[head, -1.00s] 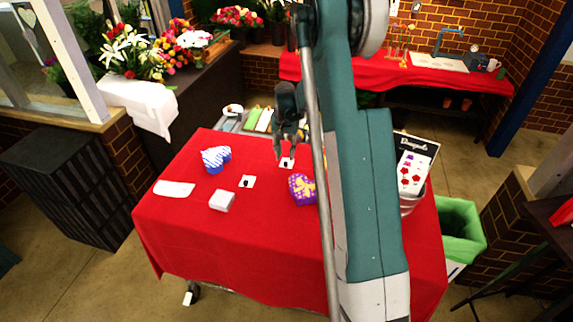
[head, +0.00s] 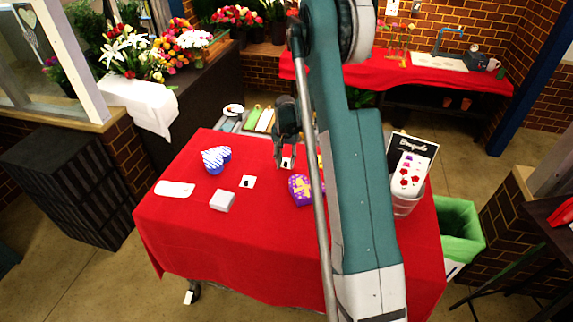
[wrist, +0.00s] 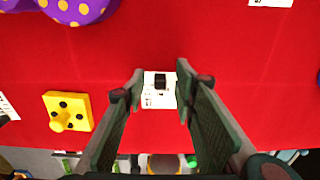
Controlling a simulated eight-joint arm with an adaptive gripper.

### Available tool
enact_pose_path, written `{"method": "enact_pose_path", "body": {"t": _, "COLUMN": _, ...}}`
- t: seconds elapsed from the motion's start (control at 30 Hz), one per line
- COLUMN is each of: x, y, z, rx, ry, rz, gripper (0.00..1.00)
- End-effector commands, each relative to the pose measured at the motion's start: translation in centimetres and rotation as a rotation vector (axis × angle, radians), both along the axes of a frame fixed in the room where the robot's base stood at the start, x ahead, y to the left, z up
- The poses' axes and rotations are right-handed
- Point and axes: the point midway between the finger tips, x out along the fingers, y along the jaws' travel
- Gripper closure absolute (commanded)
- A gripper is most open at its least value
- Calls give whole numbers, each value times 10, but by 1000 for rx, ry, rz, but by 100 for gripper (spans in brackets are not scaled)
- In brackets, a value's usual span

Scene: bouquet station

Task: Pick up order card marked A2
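A small white card (wrist: 150,101) with a black block-like piece on it lies on the red cloth, between my fingertips in the wrist view. The same card (head: 287,163) shows at the far side of the table in the head view. Its print is too small to read, so I cannot tell whether it is A2. My gripper (wrist: 160,82) is open and empty around the card; whether the fingers touch the cloth is unclear. It also shows in the head view (head: 286,158). A second white card (head: 247,182) with a black piece lies nearer the table's middle.
Around lie a purple heart box with yellow dots (head: 301,190), a blue-white striped heart box (head: 216,159), a white box (head: 222,201) and a white paper (head: 174,189). A yellow knobbed block (wrist: 82,103) sits left in the wrist view. The front cloth is clear.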

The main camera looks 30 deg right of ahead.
Motion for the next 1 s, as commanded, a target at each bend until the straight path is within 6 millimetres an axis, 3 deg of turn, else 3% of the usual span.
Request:
{"method": "enact_pose_path", "body": {"t": 0.43, "x": 0, "y": 0, "z": 0, "rx": 0, "ry": 0, "rz": 0, "gripper": 72}}
{"method": "enact_pose_path", "body": {"t": 0.63, "x": 0, "y": 0, "z": 0, "rx": 0, "ry": 0, "rz": 0, "gripper": 96}}
{"method": "enact_pose_path", "body": {"t": 1.0, "x": 0, "y": 0, "z": 1, "rx": 0, "ry": 0, "rz": 0, "gripper": 96}}
